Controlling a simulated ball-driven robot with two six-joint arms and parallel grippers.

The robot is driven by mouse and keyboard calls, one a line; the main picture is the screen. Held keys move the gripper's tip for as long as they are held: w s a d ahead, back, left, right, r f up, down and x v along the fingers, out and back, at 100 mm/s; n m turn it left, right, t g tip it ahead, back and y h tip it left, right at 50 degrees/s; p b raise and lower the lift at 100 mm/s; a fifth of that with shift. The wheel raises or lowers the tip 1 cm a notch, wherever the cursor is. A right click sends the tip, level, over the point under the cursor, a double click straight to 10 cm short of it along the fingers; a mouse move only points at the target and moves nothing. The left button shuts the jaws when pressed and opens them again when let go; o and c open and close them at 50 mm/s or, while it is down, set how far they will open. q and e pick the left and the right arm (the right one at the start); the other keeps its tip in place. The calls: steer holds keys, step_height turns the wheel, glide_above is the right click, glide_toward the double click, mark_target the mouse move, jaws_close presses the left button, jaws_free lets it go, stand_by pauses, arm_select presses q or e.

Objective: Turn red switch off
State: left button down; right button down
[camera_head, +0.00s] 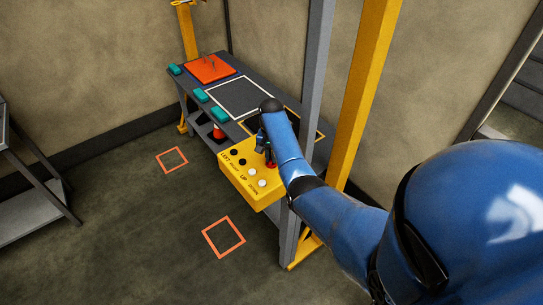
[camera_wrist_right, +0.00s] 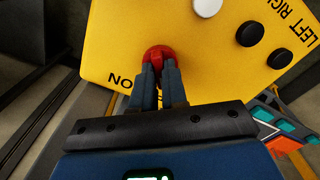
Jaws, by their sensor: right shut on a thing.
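The red switch (camera_wrist_right: 157,53) is a round red knob on the yellow control box (camera_wrist_right: 115,35). In the right wrist view the word ON is printed beside it. My right gripper (camera_wrist_right: 160,70) is shut on the knob, with its two grey fingers on either side of the raised part. In the head view the red switch (camera_head: 270,164) shows at the right edge of the yellow box (camera_head: 236,183), partly covered by my right gripper (camera_head: 268,155). My left gripper is out of view.
The box also carries black buttons (camera_head: 235,152) and white buttons (camera_head: 262,183). A grey workbench (camera_head: 262,75) with an orange-red plate (camera_head: 209,69) and teal blocks (camera_head: 219,114) stands behind it. A yellow post (camera_head: 367,90) rises close to my right arm. The floor at left is open.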

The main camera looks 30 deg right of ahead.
steer(key=shift+n, duration=0.6)
steer(key=c, duration=1.2)
jaws_free()
steer(key=shift+o, duration=0.2)
steer(key=shift+r, duration=0.1)
step_height(320, 180, up, 8)
steer(key=b, duration=0.2)
steer(key=shift+b, duration=0.35)
steer(key=shift+r+p, duration=1)
steer(key=shift+r, duration=0.35)
